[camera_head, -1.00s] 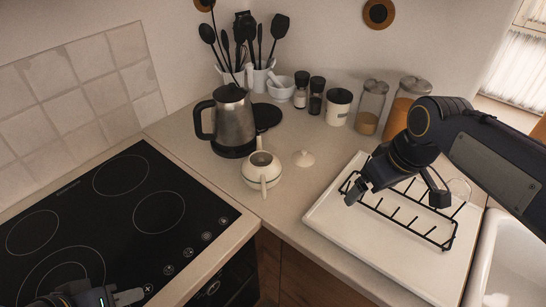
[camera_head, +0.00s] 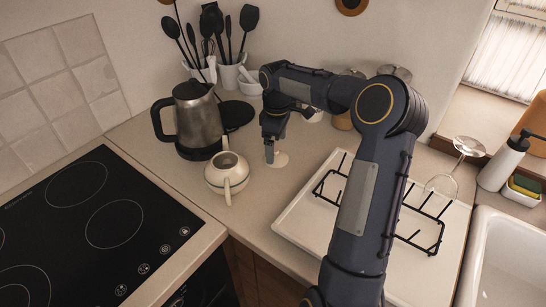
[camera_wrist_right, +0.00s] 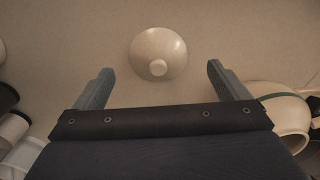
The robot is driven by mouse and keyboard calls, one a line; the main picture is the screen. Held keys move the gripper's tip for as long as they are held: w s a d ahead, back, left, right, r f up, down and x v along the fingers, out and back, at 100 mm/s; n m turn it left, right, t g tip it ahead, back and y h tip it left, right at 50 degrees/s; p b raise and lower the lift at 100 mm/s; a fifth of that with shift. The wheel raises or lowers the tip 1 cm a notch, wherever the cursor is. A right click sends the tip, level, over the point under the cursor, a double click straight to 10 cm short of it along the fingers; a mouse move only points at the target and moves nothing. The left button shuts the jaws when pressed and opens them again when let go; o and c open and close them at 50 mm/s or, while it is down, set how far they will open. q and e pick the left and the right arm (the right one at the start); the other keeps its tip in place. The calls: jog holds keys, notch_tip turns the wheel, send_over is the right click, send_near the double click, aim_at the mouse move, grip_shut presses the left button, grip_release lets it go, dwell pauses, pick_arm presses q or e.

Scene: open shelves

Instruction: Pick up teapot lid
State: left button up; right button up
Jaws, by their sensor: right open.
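The teapot lid (camera_head: 280,159) is a small cream dome lying on the counter to the right of the teapot, partly hidden by my right gripper in the head view. In the right wrist view the lid (camera_wrist_right: 158,53) shows its round knob and lies beyond the fingertips, between their lines. The cream teapot (camera_head: 227,174) stands open on the counter; part of it (camera_wrist_right: 277,112) shows at the right of the wrist view. My right gripper (camera_head: 271,150) points down over the lid. Its fingers (camera_wrist_right: 160,80) are open, apart and empty. My left gripper is out of view.
A steel kettle (camera_head: 197,122) stands behind the teapot. A white tray (camera_head: 290,225) with a black rack lies to the right, under my right arm. The black hob (camera_head: 85,215) is at the left. Utensils and a mortar stand at the back.

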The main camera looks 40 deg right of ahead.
aim_at(276, 150)
notch_tip(276, 150, down, 4)
jog(key=shift+w+d+r, duration=0.1)
jog(key=shift+r, duration=0.1)
jog(key=c, duration=1.1)
jog(key=shift+c, duration=0.2)
jog(key=shift+r, duration=0.15)
